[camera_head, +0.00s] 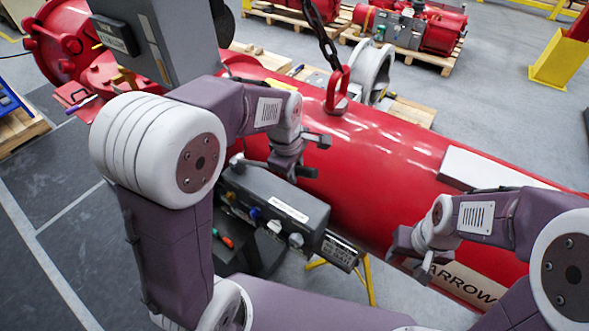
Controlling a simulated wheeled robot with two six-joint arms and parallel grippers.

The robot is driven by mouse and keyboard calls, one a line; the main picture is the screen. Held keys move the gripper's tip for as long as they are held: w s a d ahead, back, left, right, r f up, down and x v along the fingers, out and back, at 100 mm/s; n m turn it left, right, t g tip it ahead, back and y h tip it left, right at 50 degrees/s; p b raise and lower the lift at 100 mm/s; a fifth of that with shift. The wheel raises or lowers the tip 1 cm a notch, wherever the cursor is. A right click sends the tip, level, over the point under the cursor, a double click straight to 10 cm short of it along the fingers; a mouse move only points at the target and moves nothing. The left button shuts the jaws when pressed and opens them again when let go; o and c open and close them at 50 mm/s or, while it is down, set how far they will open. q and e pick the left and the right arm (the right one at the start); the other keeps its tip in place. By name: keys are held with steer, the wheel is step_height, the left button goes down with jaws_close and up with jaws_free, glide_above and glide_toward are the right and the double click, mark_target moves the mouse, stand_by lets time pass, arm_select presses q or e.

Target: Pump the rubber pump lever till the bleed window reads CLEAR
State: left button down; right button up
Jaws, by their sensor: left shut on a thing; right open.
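A dark grey pump box (280,200) stands in front of the red cylinder, with a white label, coloured knobs and fittings along its front. My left gripper (292,172) is just above the back edge of this box. It is shut on a dark piece that I take to be the pump lever, mostly hidden by the fingers. A small plate with print (340,251) sits at the box's right end; its text is too small to read, and I cannot make out the bleed window. My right gripper (416,256) is open and empty in front of the cylinder, right of the box.
The large red cylinder (380,160) spans the scene behind the box. A chain (320,35) hangs to a red lifting eye (337,90) on it. A grey cabinet (160,40) stands at upper left. Pallets with red parts lie behind; grey floor is clear at lower left.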

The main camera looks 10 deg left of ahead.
stand_by(0.9)
arm_select(q)
steer(key=shift+y, duration=0.7)
steer(key=f+b, duration=0.1)
steer(key=d+f+b, duration=0.1)
steer(key=f+b, duration=0.3)
steer(key=shift+s+d, duration=0.2)
steer(key=shift+s, duration=0.1)
steer(key=f+b, duration=0.1)
steer(key=b, duration=0.1)
steer(key=f+y+b, duration=0.1)
steer(key=b, duration=0.1)
steer(key=f+t+y+b, duration=0.1)
steer(key=f+b, duration=0.1)
steer(key=b, duration=0.1)
steer(key=shift+s+d+m, duration=0.1)
steer(key=shift+d+m, duration=0.2)
steer(key=shift+d, duration=0.05)
steer(key=shift+r+y, duration=0.2)
steer(key=shift+y, duration=0.1)
steer(key=c, duration=1.2)
jaws_free()
steer(key=shift+a, duration=0.1)
steer(key=v, duration=0.9)
